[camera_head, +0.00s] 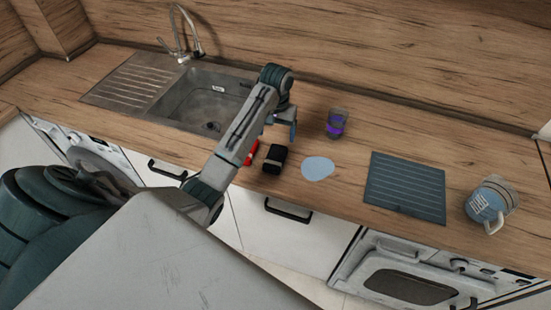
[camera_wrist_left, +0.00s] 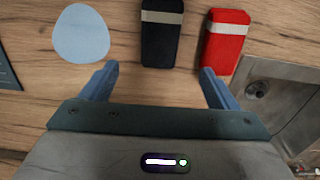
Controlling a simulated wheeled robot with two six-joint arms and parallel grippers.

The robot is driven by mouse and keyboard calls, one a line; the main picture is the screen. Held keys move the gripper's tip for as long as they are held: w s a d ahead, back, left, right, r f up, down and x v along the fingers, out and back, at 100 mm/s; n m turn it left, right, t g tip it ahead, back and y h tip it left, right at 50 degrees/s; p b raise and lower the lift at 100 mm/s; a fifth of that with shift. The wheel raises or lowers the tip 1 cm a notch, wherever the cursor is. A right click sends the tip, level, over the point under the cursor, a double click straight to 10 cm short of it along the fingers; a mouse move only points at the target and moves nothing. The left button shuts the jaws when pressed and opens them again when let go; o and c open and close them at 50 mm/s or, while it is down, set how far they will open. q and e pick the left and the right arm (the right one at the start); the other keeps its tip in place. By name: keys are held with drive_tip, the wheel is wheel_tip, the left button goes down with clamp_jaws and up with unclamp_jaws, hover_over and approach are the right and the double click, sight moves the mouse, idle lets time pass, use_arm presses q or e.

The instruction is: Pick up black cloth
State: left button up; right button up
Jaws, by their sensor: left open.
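The black cloth (camera_head: 274,158) is a small folded dark block with a pale band, lying on the wooden counter near its front edge. In the left wrist view the black cloth (camera_wrist_left: 162,32) lies flat ahead of the jaws, between the lines of the two fingers. My left gripper (camera_head: 281,127) is above the counter, just behind the cloth in the head view. In the left wrist view the left gripper (camera_wrist_left: 158,88) is open and empty, its blue fingers apart. My right gripper is not in view.
A red item (camera_head: 251,153) lies close beside the cloth, partly hidden by my arm. A pale blue round piece (camera_head: 318,168) lies to its right. The sink (camera_head: 205,98) is left.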

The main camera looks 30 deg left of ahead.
sight(276, 154)
use_arm(q)
wheel_tip(276, 154, down, 3)
drive_tip(key=b, duration=0.2)
drive_tip(key=shift+s+r+b, duration=0.15)
drive_tip(key=shift+b, duration=0.15)
wheel_tip(276, 154, down, 3)
drive_tip(key=shift+r+p, duration=0.15)
drive_tip(key=shift+p, duration=0.2)
drive_tip(key=shift+f+p, duration=0.25)
drive_tip(key=shift+p, duration=0.05)
wheel_tip(276, 154, down, 4)
drive_tip(key=shift+s+f+p, duration=0.1)
drive_tip(key=shift+p, duration=1.1)
drive_tip(key=shift+f, duration=0.3)
drive_tip(key=c, duration=0.9)
drive_tip(key=shift+c, duration=0.8)
